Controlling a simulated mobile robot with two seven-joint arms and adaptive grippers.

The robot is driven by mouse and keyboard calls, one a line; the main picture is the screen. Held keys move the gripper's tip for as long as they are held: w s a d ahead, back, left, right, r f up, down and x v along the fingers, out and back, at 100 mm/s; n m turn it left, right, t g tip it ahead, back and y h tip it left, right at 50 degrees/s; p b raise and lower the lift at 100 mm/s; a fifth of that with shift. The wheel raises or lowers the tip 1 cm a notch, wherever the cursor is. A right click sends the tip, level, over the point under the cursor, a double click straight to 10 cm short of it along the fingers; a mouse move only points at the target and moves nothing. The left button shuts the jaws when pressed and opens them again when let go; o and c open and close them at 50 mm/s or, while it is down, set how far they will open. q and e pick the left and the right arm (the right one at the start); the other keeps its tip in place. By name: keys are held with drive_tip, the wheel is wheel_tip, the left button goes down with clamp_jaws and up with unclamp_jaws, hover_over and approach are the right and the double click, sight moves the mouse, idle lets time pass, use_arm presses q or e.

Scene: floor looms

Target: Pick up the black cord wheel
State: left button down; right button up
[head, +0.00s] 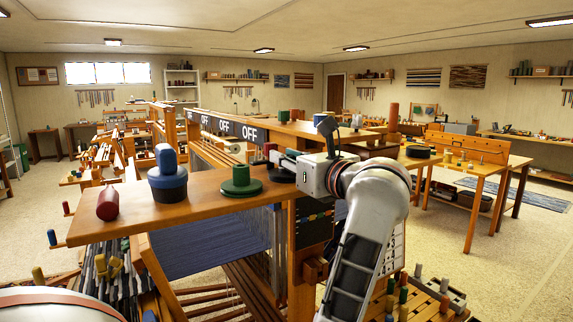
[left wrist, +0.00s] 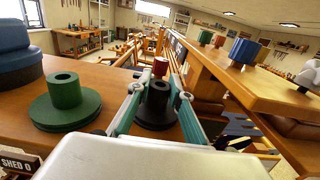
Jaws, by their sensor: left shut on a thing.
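The black cord wheel (left wrist: 157,101) has a wide flat base and a narrower hub. It stands upright at the wooden loom shelf, and I cannot tell whether its base touches the wood. My left gripper (left wrist: 158,94) is shut on its hub, with one greenish finger on each side. In the head view, the left gripper (head: 273,160) reaches in over the shelf, and the dark base of the wheel (head: 283,177) shows below it, partly hidden. My right gripper is not in view.
A green cord wheel (head: 241,182) stands close beside the black one. A red piece (left wrist: 160,67) is just beyond the wheel. A raised beam with OFF signs (head: 223,126) runs behind.

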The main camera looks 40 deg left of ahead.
use_arm(q)
wheel_tip(320, 180, up, 20)
drive_tip(key=shift+p, duration=0.3)
idle(0.3)
